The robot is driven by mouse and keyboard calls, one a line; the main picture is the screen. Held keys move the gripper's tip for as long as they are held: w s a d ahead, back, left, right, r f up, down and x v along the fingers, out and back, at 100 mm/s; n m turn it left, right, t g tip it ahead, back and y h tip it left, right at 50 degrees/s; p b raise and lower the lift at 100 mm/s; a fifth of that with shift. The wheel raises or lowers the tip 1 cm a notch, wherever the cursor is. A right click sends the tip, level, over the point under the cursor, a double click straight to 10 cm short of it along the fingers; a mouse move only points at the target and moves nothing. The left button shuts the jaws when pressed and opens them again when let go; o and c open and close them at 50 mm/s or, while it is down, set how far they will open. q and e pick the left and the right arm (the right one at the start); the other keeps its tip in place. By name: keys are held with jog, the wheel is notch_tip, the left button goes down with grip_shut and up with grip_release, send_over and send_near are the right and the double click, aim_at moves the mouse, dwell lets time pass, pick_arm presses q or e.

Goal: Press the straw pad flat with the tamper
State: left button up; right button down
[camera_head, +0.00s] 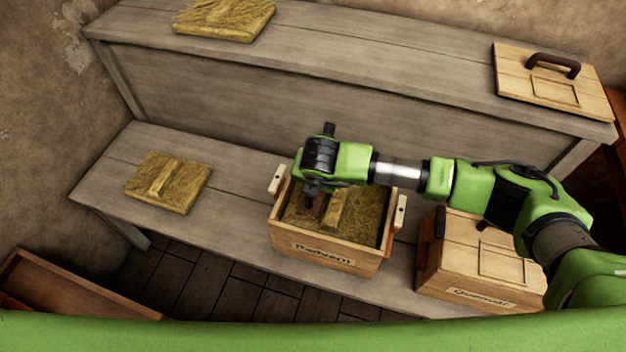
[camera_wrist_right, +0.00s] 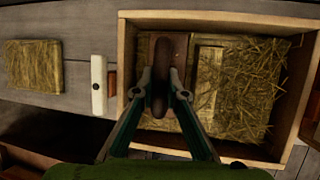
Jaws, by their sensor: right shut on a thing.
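An open wooden box (camera_head: 325,257) with a name label stands on the lower bench. A straw pad (camera_head: 372,217) with a paler strip across it lies inside; it also shows in the right wrist view (camera_wrist_right: 250,90). My right gripper (camera_head: 312,189) is over the left part of the box, pointing down. In the right wrist view my right gripper (camera_wrist_right: 163,88) is shut on a dark brown bar (camera_wrist_right: 172,50), seemingly the tamper's handle. The tamper's lower part is hidden, so I cannot tell whether it touches the straw. My left gripper is not in view.
A loose straw pad (camera_head: 168,183) lies on the lower bench at left, another (camera_head: 224,18) on the upper shelf. A lid with a dark handle (camera_head: 545,78) lies on the upper shelf. A closed, labelled box (camera_head: 480,268) stands right of the open one.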

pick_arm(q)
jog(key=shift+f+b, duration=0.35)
pick_arm(e)
jog(key=shift+f, duration=0.2)
dwell(0.5)
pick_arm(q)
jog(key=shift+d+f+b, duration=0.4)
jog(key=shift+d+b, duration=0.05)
pick_arm(e)
jog(key=shift+s+d+f, duration=0.1)
jog(key=shift+s+f, duration=0.15)
jog(key=shift+f, duration=0.15)
dwell(1.1)
jog(key=r+p, duration=0.1)
jog(key=r, duration=0.1)
jog(key=r+p, duration=0.1)
jog(key=r, duration=0.2)
jog(key=shift+w, duration=0.2)
notch_tip(320, 180, up, 4)
jog(key=shift+p, duration=1.1)
jog(key=shift+r, duration=0.75)
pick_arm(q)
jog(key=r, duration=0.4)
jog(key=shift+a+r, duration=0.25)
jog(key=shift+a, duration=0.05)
pick_arm(e)
jog(key=shift+f, duration=0.1)
